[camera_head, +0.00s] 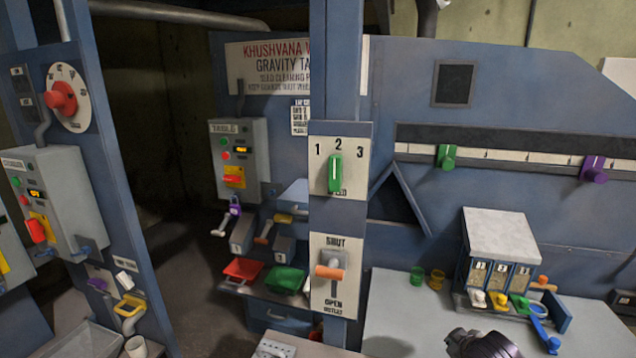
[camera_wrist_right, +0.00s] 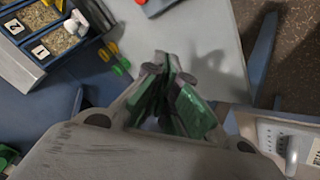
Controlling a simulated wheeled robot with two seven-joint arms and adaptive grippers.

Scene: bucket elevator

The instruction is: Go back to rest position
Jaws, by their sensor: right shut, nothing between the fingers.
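My right gripper (camera_head: 484,344) shows at the bottom edge of the head view, over the light grey tabletop (camera_head: 400,312). In the right wrist view its fingers (camera_wrist_right: 166,72) are together with nothing between them, above the grey surface. Part of the wrist and arm behind it is cut off by the frame edge. My left gripper does not show in either view.
A sample box (camera_head: 500,240) with seed compartments stands on the table to the right. A blue scoop (camera_head: 545,330) lies near the gripper. A blue post with a green selector (camera_head: 335,173) stands centrally.

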